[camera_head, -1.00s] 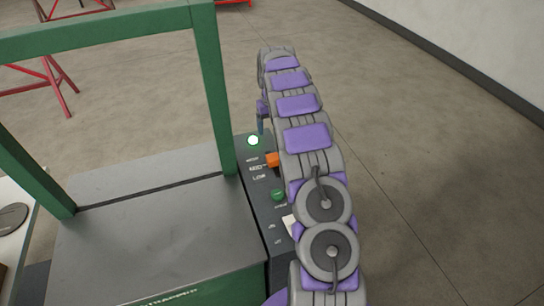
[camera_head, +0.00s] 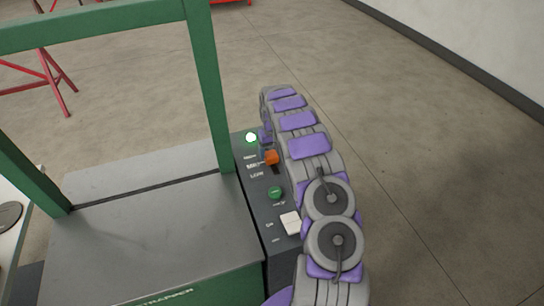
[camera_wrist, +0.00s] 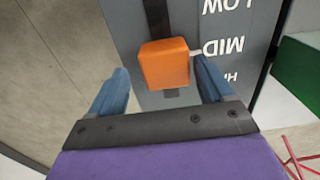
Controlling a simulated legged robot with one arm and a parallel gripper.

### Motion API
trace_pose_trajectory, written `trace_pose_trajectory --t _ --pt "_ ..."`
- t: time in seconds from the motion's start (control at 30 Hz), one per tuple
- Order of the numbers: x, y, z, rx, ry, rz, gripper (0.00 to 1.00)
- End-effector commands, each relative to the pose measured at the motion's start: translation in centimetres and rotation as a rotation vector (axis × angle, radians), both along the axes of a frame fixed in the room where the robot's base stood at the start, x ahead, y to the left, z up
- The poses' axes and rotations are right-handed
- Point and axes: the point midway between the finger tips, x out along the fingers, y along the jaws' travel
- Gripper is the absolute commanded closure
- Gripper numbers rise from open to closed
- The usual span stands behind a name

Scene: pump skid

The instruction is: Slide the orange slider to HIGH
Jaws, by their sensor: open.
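The orange slider (camera_head: 271,157) is a small block in a dark slot on the grey control panel (camera_head: 247,183), beside the MID label and between HIGH and LOW. In the wrist view the slider (camera_wrist: 165,63) sits level with MID; the lettering is upside down, with LOW at the top and the HIGH label partly hidden by a finger. My gripper (camera_wrist: 162,66) is open, one blue finger on each side of the slider, with visible gaps to it.
A lit white-green lamp (camera_head: 251,137) is above the slider. A green button (camera_head: 275,192) and a white switch (camera_head: 290,223) are below it. A green frame post (camera_head: 208,90) stands close on the left. The floor to the right is open.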

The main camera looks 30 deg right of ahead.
Motion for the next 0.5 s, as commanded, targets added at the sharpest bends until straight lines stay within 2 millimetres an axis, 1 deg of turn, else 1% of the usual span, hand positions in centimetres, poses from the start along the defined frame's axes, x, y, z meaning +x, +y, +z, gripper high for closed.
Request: trace_pose_trajectory --t 0.03,0.2,0.5 --pt "0.0 0.1 -0.7 -0.001 0.001 0.000 0.19" --pt "0.0 0.3 -1.8 -0.004 -0.001 0.002 0.19" --pt "0.0 0.0 -2.2 0.001 0.000 0.001 0.19"
